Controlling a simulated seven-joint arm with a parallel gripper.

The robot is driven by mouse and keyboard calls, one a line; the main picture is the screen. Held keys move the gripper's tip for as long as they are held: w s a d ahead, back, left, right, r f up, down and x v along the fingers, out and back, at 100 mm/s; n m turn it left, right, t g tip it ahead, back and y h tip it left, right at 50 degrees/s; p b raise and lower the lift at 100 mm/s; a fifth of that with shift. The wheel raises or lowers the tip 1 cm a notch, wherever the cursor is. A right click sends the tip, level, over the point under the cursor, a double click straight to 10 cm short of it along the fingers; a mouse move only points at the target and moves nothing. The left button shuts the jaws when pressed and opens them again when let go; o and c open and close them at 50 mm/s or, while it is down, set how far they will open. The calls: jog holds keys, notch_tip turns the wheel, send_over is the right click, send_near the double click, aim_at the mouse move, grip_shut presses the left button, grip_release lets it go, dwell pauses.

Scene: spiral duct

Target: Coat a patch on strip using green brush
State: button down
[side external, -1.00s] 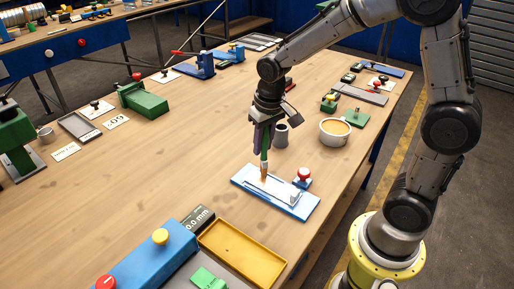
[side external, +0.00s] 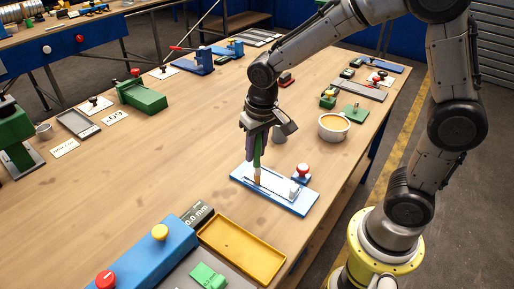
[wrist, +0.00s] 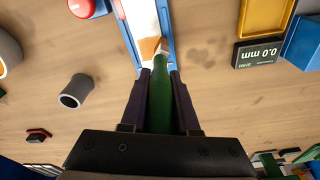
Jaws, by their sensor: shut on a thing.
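My gripper (side external: 257,152) is shut on the green brush (side external: 257,163), which it holds upright with the bristles down. The bristles are at the left part of the pale strip (side external: 275,184), which lies in a blue holder (side external: 300,209). In the wrist view, the brush's green handle (wrist: 160,108) runs between the fingers. The white strip (wrist: 142,16) shows ahead of it, with an orange-brown patch (wrist: 149,46) beside the bristles. The bristles appear to touch the strip, but the exact contact is hard to tell.
A red knob (side external: 303,169) stands beside the holder. A cup of orange liquid (side external: 333,126) and a grey cylinder (side external: 279,136) stand behind it. A yellow tray (side external: 242,250) and a blue gauge box (side external: 148,256) lie in front.

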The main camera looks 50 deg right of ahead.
jog(key=shift+d, duration=2.4)
notch_tip(320, 180, up, 8)
